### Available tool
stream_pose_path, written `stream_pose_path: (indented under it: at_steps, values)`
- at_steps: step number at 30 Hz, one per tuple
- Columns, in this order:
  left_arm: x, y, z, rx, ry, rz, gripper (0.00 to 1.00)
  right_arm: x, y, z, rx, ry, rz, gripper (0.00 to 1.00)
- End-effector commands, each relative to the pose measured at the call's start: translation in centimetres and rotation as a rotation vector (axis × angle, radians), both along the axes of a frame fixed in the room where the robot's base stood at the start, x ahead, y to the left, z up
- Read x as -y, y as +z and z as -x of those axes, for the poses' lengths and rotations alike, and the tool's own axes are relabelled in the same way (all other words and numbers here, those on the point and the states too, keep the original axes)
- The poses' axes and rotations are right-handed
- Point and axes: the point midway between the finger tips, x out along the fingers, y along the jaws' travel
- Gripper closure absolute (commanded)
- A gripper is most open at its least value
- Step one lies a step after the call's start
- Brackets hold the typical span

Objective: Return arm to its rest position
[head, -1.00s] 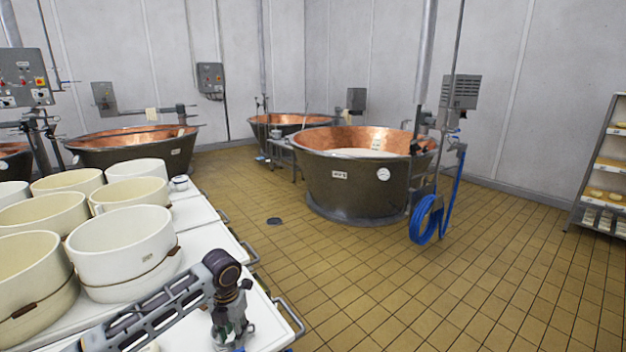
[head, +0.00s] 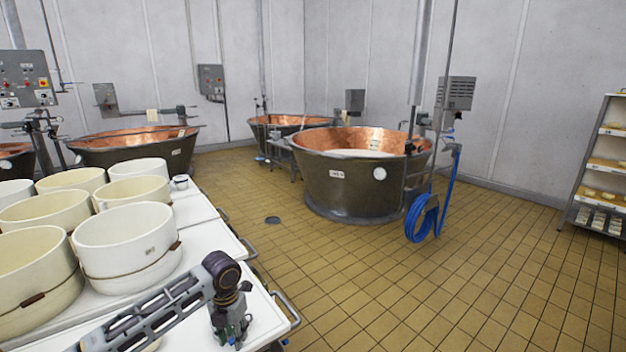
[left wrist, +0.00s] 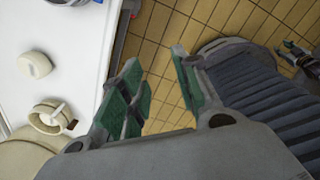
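My left arm comes in from the lower left in the head view and bends down at a dark round joint. Its gripper (head: 232,335) points down beside the white table's (head: 262,318) right end, partly cut off by the frame's bottom. In the left wrist view the two green-padded fingers (left wrist: 160,85) stand apart with nothing between them, over tiled floor just past the table edge. A small dark claw-like part at the upper right of the left wrist view may be my right gripper (left wrist: 295,55); its state is unclear.
Several cream cheese moulds (head: 128,245) crowd the white table at left. A large copper vat (head: 352,185) with a blue hose (head: 422,218) stands mid-room. A shelf (head: 598,165) stands at far right. The tiled floor at centre right is clear.

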Motion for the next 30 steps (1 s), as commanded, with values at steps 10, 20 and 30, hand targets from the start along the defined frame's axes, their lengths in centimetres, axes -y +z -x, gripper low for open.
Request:
stream_pose_path:
  at_steps: [10,20,30]
  values:
    - [0.1,-1.4,-0.8,0.017,0.100,0.023,0.69,0.0,0.0,0.1,-0.001,0.000,0.000,0.60]
    - [-0.1,-4.4,-2.1,0.045,0.301,0.063,0.69,0.1,0.1,0.3,-0.003,0.000,0.001,0.60]
    - [-1.1,-11.2,-3.8,0.087,0.725,0.139,0.69,0.2,0.2,0.6,-0.006,0.000,0.001,0.60]
